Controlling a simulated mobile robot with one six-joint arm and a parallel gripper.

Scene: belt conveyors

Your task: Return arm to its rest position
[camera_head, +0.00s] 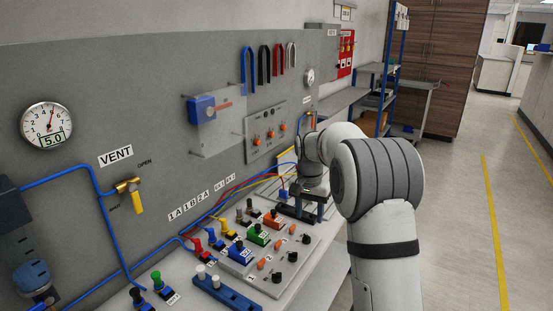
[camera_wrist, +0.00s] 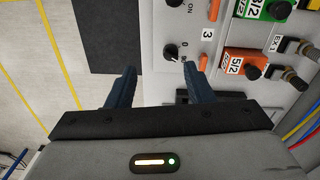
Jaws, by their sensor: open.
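My gripper (camera_wrist: 162,85) is open and empty in the wrist view, its two dark blue fingers wide apart. Between and beyond the fingers are the edge of a light grey control panel (camera_wrist: 177,27) and the floor. In the head view my white and grey arm reaches forward from the lower right, and my gripper (camera_head: 302,208) hangs over the far end of the same panel (camera_head: 310,255). A black knob (camera_wrist: 172,52) marked 0 lies just past the right finger in the wrist view. Whether a finger touches the panel cannot be told.
The panel carries blue, green and orange valve blocks (camera_head: 241,252) with coloured hoses. A grey wall board (camera_head: 80,80) with a gauge (camera_head: 46,125) and a yellow-handled vent valve (camera_head: 137,203) stands behind. Blue-framed shelves (camera_head: 384,80) stand farther back. Open floor (camera_head: 455,180) lies to the right.

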